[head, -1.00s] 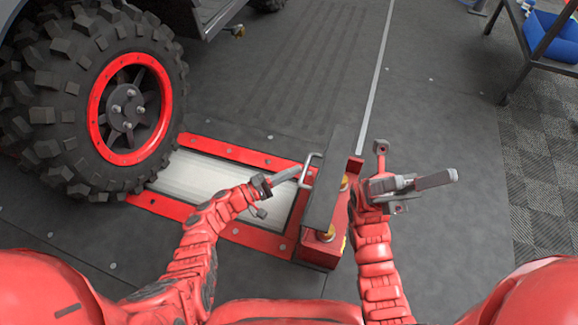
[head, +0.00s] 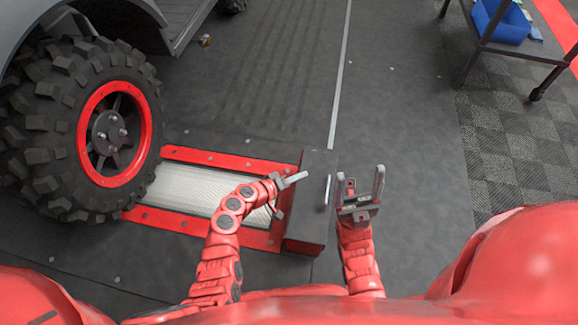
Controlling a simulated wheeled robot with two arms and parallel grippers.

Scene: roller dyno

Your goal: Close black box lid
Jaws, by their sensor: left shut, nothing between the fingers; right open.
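The black box lid (head: 311,205) lies flat over the box at the right end of the red-framed roller plate. Its metal handle (head: 327,192) is on the lid's right side. The inside of the box is hidden under the lid. My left gripper (head: 297,178) is shut and empty, at the lid's left edge; I cannot tell whether it touches. My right gripper (head: 362,186) is open and empty, just right of the lid and handle, its fingers pointing away from me.
A big black tyre with a red rim (head: 115,134) stands left of the metal roller plate (head: 185,190). A dark table (head: 520,50) with a blue bin (head: 503,20) is at the upper right.

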